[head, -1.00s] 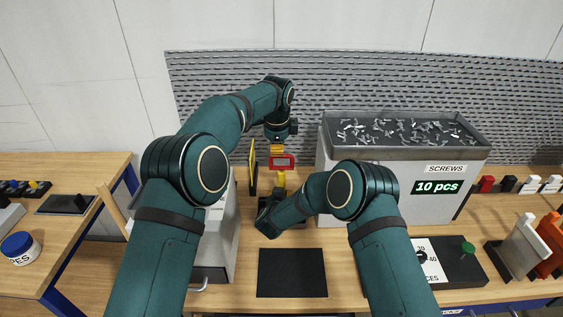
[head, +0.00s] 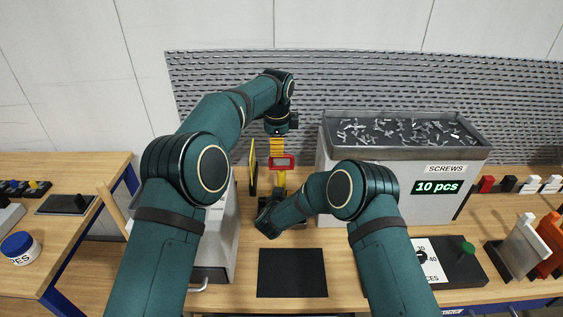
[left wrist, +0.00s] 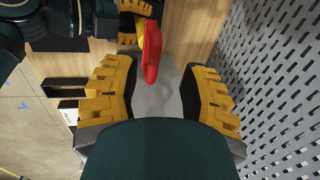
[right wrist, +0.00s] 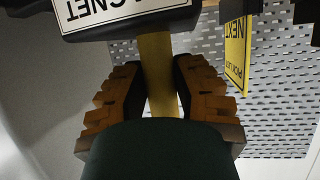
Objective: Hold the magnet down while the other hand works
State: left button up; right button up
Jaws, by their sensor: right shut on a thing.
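The magnet's black body with a white "MAGNET" label (right wrist: 125,10) shows upside down at the top of the right wrist view. My right gripper (right wrist: 150,90) is shut on the yellow bar (right wrist: 157,70) that meets this body. In the left wrist view my left gripper (left wrist: 160,90) is open and empty, with the red piece (left wrist: 151,52) beyond the fingertips.
A grey screw bin (head: 338,170) reading "10 pcs" stands right of the arms. A grey cabinet (head: 218,240) stands left. A black mat (head: 292,273) lies clear in front. A perforated panel (head: 220,75) closes the back.

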pick_arm(q)
notch_tip(320, 180, up, 12)
jog(key=s, duration=0.2)
jog(key=shift+s, duration=0.25)
jog(key=shift+f, duration=0.1)
jog(key=a+f+h, duration=0.5)
jog(key=shift+x, duration=5.85)
jog(key=shift+w+r, duration=0.1)
jog(key=shift+w, duration=0.05)
grip_shut()
